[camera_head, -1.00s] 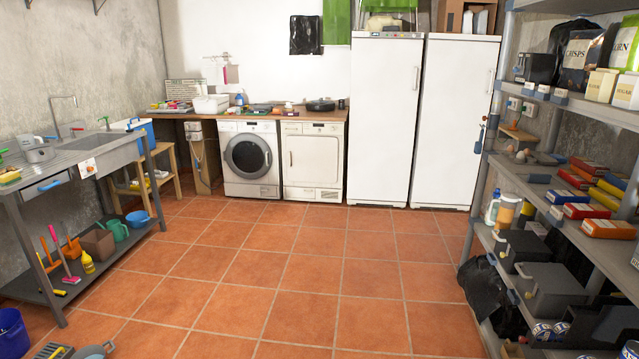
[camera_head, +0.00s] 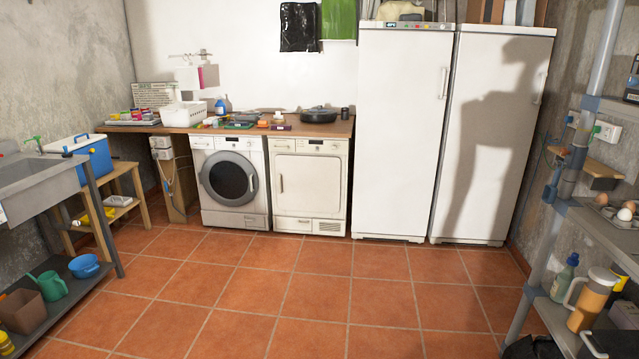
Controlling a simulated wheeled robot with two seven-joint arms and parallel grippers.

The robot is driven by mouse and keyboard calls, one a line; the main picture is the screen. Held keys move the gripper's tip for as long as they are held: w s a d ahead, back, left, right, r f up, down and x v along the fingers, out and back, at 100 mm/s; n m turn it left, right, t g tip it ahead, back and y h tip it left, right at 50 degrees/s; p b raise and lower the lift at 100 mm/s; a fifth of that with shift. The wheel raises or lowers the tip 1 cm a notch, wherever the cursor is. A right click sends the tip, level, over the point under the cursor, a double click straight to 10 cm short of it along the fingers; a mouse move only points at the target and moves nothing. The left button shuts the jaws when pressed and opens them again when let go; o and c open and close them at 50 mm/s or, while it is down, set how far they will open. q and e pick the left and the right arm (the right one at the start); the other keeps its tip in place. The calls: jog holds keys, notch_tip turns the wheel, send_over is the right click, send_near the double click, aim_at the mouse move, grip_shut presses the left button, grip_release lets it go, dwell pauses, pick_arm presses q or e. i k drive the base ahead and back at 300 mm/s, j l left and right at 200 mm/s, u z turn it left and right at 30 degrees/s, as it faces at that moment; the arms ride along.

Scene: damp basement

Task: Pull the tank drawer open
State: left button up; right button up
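The white front-loading machine with a solid door, which looks like a dryer (camera_head: 308,187), stands under the wooden worktop against the back wall. A flat drawer front, possibly the tank drawer (camera_head: 284,146), is at the upper left of its face and looks closed. To its left stands the washing machine (camera_head: 230,183) with a round dark glass door, shut. Neither of my grippers shows in the head view.
Two tall white cabinets (camera_head: 398,130) stand to the right of the dryer. A sink bench (camera_head: 38,190) is on the left and a metal shelf unit (camera_head: 600,225) on the right. The tiled floor (camera_head: 290,300) between them is clear.

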aim_at(278, 145)
jog(key=i, duration=4.45)
